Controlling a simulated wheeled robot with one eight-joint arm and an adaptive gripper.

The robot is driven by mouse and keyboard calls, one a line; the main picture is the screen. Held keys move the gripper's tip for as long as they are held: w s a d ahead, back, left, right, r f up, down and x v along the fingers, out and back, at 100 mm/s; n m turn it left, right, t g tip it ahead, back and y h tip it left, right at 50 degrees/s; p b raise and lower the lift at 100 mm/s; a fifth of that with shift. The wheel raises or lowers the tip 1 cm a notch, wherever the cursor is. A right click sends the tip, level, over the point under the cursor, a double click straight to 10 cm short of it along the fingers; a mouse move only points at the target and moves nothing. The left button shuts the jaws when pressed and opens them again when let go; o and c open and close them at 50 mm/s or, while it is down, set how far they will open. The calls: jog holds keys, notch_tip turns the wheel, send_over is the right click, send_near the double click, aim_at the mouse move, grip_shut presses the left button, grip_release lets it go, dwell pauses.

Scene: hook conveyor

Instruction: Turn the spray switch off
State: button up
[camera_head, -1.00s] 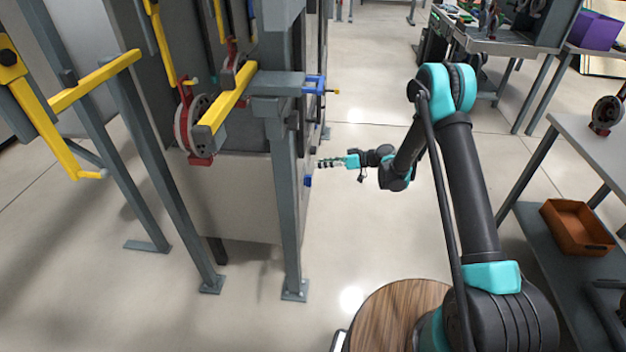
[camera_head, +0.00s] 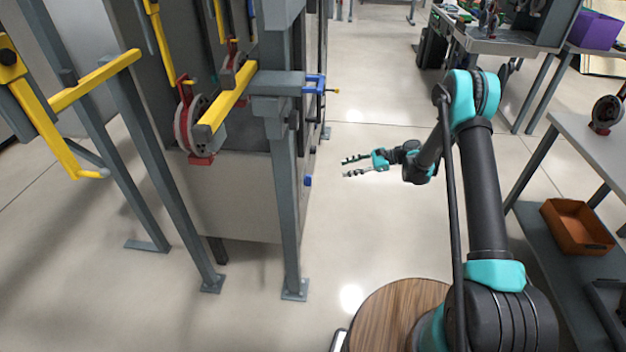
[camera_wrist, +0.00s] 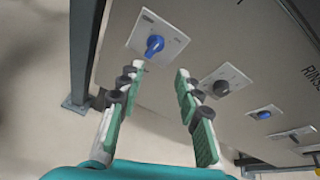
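Several rotary switches on pale plates line a grey panel. The wrist view shows one blue knob (camera_wrist: 154,44) ahead of my fingertips, its handle pointing roughly up and down. A darker knob (camera_wrist: 221,88) and another blue knob (camera_wrist: 264,114) follow to the right. The plate labels are too small to read, so I cannot tell which is the spray switch. In the head view, a blue knob (camera_head: 308,181) shows on the cabinet's side. My gripper (camera_head: 345,167) is open and empty, apart from the panel; its spread fingers also show in the wrist view (camera_wrist: 158,73).
The grey cabinet (camera_head: 245,200) stands left of my gripper, with a steel post (camera_head: 288,215) in front of it. Yellow hook arms (camera_head: 230,98) hang at the upper left. A shelf with an orange bin (camera_head: 577,228) is on the right. The floor between is clear.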

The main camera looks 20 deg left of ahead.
aim_at(308, 180)
jog(key=s+a+f+m, duration=0.2)
jog(key=a+f, duration=0.1)
jog(key=a, duration=0.4)
jog(key=s+a+f+m, duration=0.2)
jog(key=a+f, duration=0.1)
jog(key=a, duration=0.3)
jog(key=shift+a+f+m+g, duration=0.3)
jog(key=shift+a+f, duration=0.05)
jog(key=shift+f, duration=0.05)
jog(key=shift+c, duration=0.2)
grip_shut()
